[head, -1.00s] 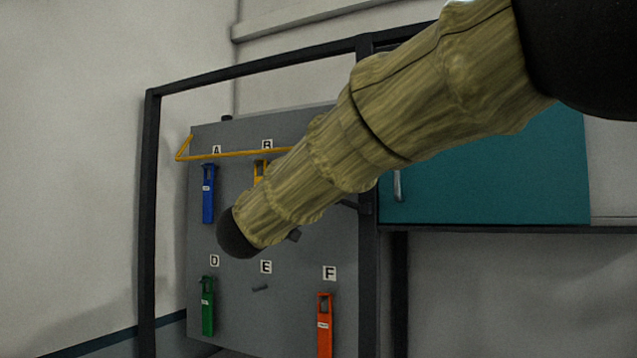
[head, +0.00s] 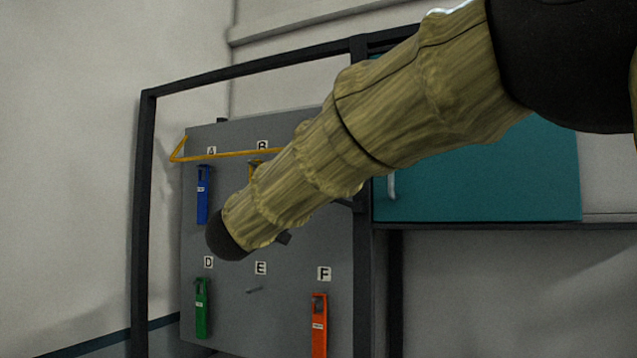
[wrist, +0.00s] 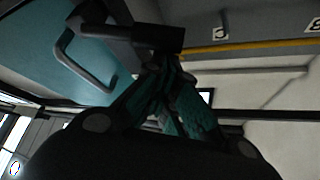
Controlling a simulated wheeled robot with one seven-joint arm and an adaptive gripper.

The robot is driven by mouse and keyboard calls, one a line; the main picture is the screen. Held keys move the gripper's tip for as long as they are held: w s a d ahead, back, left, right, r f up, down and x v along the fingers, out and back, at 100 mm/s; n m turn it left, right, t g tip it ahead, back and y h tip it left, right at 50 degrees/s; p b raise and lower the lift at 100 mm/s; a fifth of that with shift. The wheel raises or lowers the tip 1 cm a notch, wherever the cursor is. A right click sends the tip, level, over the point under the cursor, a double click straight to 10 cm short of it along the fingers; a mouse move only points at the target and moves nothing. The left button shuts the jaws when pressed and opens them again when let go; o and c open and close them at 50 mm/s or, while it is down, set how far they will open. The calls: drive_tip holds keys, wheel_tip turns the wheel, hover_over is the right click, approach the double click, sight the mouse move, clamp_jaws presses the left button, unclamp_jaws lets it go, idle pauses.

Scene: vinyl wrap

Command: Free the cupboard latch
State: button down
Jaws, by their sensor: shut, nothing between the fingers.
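The teal cupboard (head: 480,182) is on the right, its door shut, with a pale handle (head: 391,187) near its left edge. In the wrist view the teal cupboard front (wrist: 38,75) and its looped handle (wrist: 84,69) are at upper left. A dark bar with a block-like end (wrist: 158,38) crosses beside the handle; it may be the latch. My gripper (wrist: 165,62) is shut and empty, its fingertips close under that block; I cannot tell whether they touch. In the head view my arm hides the gripper. A dark piece (head: 345,203) shows beside the frame post.
A grey board (head: 225,300) at left bears blue (head: 203,195), green (head: 202,308) and orange (head: 319,325) tools under letters. A yellow bar (head: 225,154) crosses its top. A dark frame post (head: 362,280) stands between board and cupboard. Below the cupboard is open space.

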drive_tip(key=s+a+f+b, duration=0.1)
drive_tip(key=s+a, duration=0.3)
drive_tip(key=s, duration=0.4)
drive_tip(key=shift+s+b, duration=0.3)
drive_tip(key=shift+b, duration=0.6)
drive_tip(key=shift+d, duration=0.15)
drive_tip(key=shift+f, duration=0.1)
